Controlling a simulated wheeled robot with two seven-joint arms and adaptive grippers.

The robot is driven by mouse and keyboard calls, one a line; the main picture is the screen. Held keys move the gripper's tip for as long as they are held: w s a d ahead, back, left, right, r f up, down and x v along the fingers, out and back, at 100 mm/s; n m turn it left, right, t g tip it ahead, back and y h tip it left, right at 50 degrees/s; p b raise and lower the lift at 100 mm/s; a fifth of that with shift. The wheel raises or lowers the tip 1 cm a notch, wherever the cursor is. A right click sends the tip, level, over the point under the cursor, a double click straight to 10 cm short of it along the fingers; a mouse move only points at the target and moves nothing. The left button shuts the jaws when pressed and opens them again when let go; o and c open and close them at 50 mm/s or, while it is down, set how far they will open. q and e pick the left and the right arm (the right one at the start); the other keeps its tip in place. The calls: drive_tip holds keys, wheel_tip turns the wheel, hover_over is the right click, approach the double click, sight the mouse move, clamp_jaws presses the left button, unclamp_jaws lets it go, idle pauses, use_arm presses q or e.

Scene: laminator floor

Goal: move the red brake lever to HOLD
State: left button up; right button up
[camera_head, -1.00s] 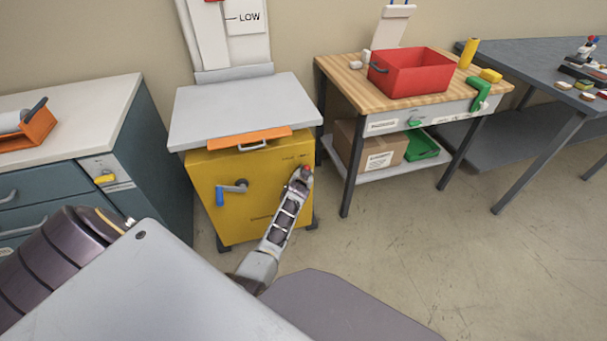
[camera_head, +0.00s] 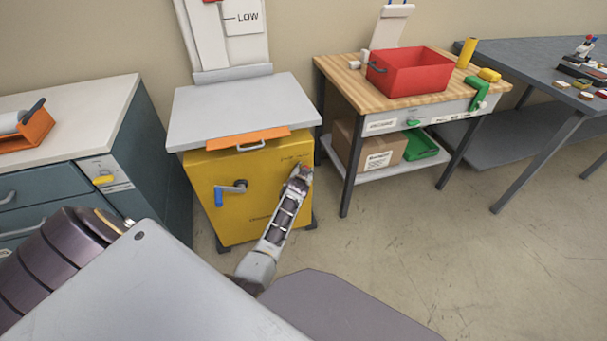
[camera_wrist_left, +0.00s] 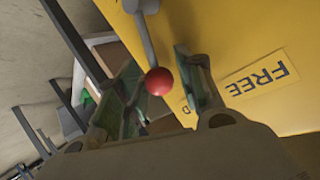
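The brake lever has a grey arm (camera_wrist_left: 143,35) and a red ball knob (camera_wrist_left: 159,81), seen in the left wrist view. It is on the yellow cabinet (camera_head: 245,205). A FREE label (camera_wrist_left: 257,79) is on the cabinet face beside the lever; no HOLD label is readable. My left gripper (camera_head: 302,172) is at the cabinet's upper right front. In the left wrist view its two fingers (camera_wrist_left: 160,88) are open, one on each side of the knob, with gaps visible. In the head view the gripper hides the knob. My right gripper is not in view.
A blue-handled crank (camera_head: 230,190) sticks out of the cabinet front, left of my gripper. A grey top (camera_head: 243,105) with an orange strip (camera_head: 235,140) overhangs above. A wooden bench (camera_head: 340,75) with a red bin (camera_head: 410,72) stands right. Floor in front right is clear.

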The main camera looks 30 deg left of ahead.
use_arm(q)
drive_tip(key=shift+d+r, duration=0.1)
drive_tip(key=shift+r, duration=4.3)
